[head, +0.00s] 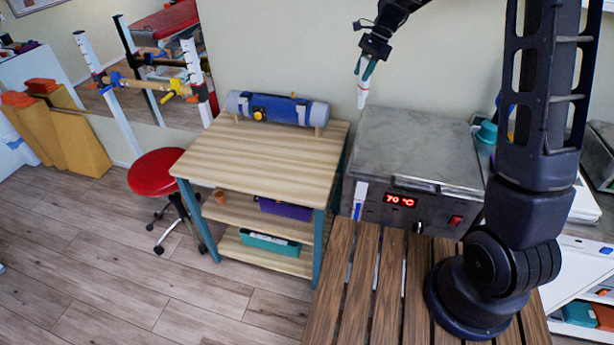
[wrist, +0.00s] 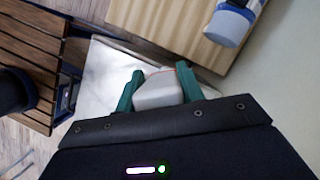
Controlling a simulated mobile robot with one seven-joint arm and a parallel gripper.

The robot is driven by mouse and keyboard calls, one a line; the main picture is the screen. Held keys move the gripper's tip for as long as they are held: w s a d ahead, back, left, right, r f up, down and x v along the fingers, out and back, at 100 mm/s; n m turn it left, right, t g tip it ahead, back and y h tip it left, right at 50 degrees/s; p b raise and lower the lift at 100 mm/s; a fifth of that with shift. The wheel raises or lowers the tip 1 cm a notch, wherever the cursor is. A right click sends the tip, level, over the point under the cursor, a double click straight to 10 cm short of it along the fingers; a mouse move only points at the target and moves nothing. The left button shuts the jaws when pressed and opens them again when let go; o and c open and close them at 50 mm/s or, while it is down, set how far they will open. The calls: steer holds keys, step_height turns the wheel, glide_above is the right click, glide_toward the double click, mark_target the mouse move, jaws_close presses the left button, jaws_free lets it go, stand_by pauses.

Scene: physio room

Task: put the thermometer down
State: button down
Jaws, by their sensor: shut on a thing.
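The thermometer (head: 362,93) is a small white thing with a reddish mark, hanging tip down below my gripper (head: 365,70) in the head view. My gripper is shut on it and holds it in the air above the back left of a grey metal heater box (head: 415,145). In the wrist view the thermometer (wrist: 158,93) shows as a pale block between the two green fingers. Its lower part is hidden there.
The heater box shows a red 70 °C display. A light wooden table (head: 240,160) stands left of it, bearing a blue roll (head: 285,109) at the back. A slatted wooden bench (head: 345,290) is in front. The table's middle is clear. A red stool (head: 155,172) stands further left.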

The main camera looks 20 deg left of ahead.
steer(key=s+a+f+m+t, duration=0.25)
steer(key=s+a+m, duration=0.45)
steer(key=s+a, duration=0.9)
step_height(320, 180, down, 19)
steer(key=s+d+y, duration=0.1)
steer(key=shift+f, duration=0.15)
steer(key=c, duration=0.9)
jaws_free()
steer(key=v, duration=1.2)
